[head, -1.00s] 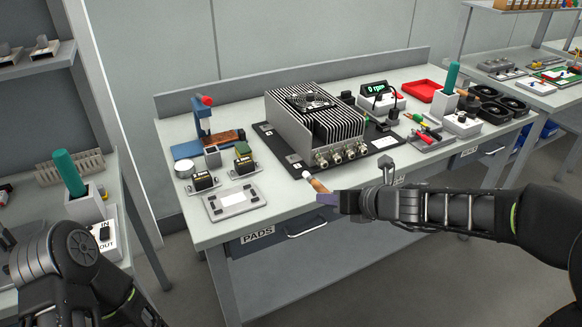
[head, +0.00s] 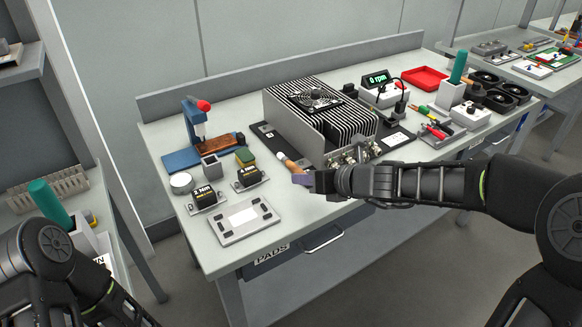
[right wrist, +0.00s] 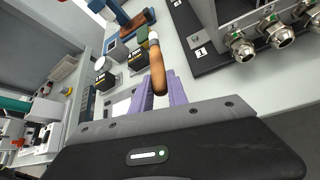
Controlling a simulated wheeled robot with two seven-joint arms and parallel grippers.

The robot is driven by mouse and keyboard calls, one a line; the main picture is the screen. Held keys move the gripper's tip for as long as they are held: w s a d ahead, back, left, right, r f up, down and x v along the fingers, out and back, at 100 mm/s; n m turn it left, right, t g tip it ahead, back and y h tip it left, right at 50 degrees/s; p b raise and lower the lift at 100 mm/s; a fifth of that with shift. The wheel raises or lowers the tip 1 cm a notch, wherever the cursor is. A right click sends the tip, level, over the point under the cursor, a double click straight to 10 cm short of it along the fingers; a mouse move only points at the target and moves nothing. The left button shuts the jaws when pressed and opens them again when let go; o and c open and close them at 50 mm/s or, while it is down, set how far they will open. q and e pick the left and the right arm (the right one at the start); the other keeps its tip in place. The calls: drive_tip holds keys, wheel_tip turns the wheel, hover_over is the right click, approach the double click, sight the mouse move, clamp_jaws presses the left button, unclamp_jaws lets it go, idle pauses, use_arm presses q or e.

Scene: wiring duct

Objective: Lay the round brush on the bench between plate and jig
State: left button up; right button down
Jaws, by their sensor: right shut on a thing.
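The round brush (head: 287,161), with a brown handle and a pale tip, is held in my right gripper (head: 302,178). In the right wrist view the brush (right wrist: 157,72) stands out from between the purple fingers (right wrist: 156,98). It is above the bench (head: 225,258), left of the black base plate's front corner. A flat grey plate (head: 262,226) with a white label lies at the bench's front left. The black base (head: 392,144) under the finned heat sink (head: 308,122) may be the jig; I cannot tell. My left gripper is out of view.
Two black torque blocks (head: 203,197) (head: 248,177), a green-topped block (head: 244,157) and a blue stand (head: 184,159) are left of the brush. Metal connectors (head: 352,154) are close to my right gripper. A narrow bare strip separates the grey plate and the black base.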

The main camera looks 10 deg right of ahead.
sight(306, 206)
drive_tip(key=shift+w+a, duration=0.1)
drive_tip(key=shift+w, duration=0.05)
drive_tip(key=shift+s, duration=0.2)
drive_tip(key=shift+r, duration=0.1)
wheel_tip(306, 206, down, 6)
drive_tip(key=b, duration=0.5)
drive_tip(key=shift+s, duration=0.1)
drive_tip(key=shift+b, duration=0.35)
idle(0.4)
drive_tip(key=c, duration=1.3)
unclamp_jaws()
drive_tip(key=shift+d, duration=0.2)
drive_tip(key=shift+o, duration=0.5)
drive_tip(key=shift+d+f, duration=0.15)
drive_tip(key=shift+f, duration=0.1)
